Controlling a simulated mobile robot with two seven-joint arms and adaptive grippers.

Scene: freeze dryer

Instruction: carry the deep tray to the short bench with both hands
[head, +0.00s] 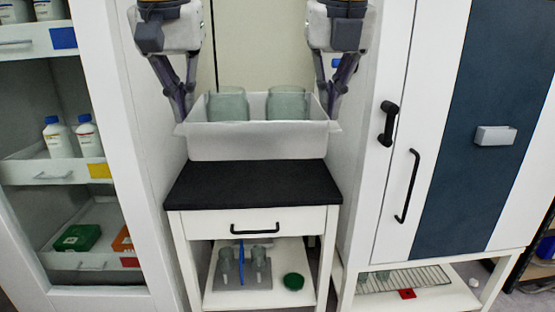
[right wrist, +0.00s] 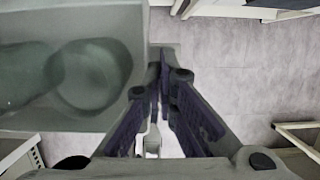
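The deep tray (head: 258,142) is whitish and translucent, and looks level. It carries two greenish glass jars (head: 228,104) (head: 288,104). My left gripper (head: 185,112) is shut on its left end, and my right gripper (head: 331,112) is shut on its right end. In the right wrist view the fingers (right wrist: 164,62) come together at the edge of the tray (right wrist: 110,121). The short bench (head: 253,184) has a bare black top and shows in front of and below the tray. The tray hides the bench's back edge, and I cannot tell the gap between them.
A white cabinet with open shelves (head: 50,170) holding bottles stands to the left. A tall white cabinet with a dark panel (head: 465,180) and black handles stands close on the right. The bench's lower shelf (head: 258,297) holds small glassware and a green lid (head: 293,281).

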